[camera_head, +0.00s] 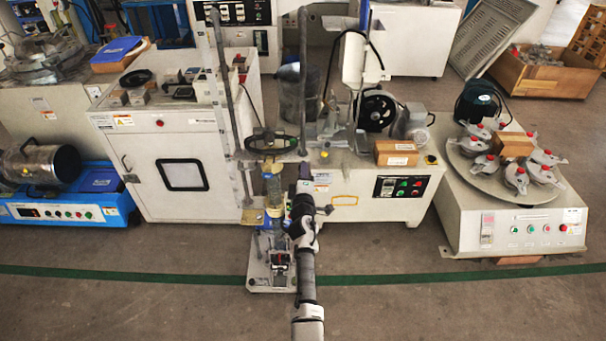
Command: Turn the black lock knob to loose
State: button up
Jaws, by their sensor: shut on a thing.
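A test stand with two tall grey columns (222,80) stands in the middle of the head view. Its crosshead (262,156) spans the columns, with a dark ring-shaped part above it. My arm reaches up from the bottom edge, and my gripper (303,182) is at the right side of the stand, just below the crosshead's right end. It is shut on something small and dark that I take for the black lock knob. The knob is hidden by the gripper and wrist, so its turn angle cannot be seen.
The stand's base plate (262,277) sits on the floor left of my arm. A white cabinet (160,195) is behind on the left. The front floor is clear.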

dwell(0.5)
jog(key=o, duration=1)
jog(key=shift+s, duration=0.1)
jog(key=s+p, duration=0.1)
jog(key=s, duration=0.3)
jog(key=s+p, duration=0.1)
jog(key=s, duration=0.4)
jog(key=s+p, duration=0.1)
jog(key=s, duration=0.3)
jog(key=shift+s+f+p, duration=0.25)
jog(key=shift+s+p, duration=0.1)
